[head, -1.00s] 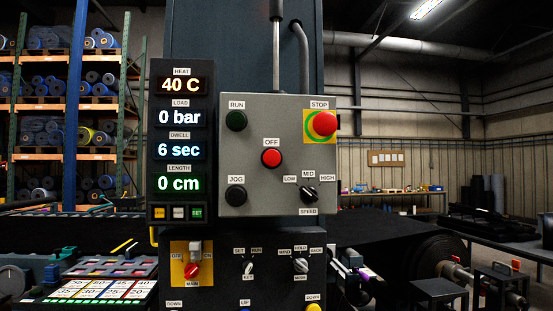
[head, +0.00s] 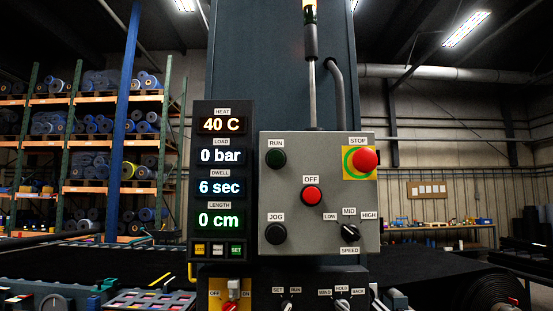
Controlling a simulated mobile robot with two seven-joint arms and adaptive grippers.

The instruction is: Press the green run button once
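The green run button (head: 276,158) is a dark green round button under a RUN label, at the upper left of a grey control box (head: 318,240). It looks unlit. On the same box are a red OFF button (head: 312,195), a black JOG button (head: 276,233), a red mushroom STOP button (head: 364,159) on a yellow plate, and a black speed knob (head: 349,232). Neither of my grippers shows in the head view.
A display (head: 221,172) left of the box reads 40 C, 0 bar, 6 sec and 0 cm. Below it is a red main switch (head: 229,306) on a yellow plate. Shelves with rolls (head: 90,125) stand at the back left. A dark belt surface (head: 425,260) spreads at the right.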

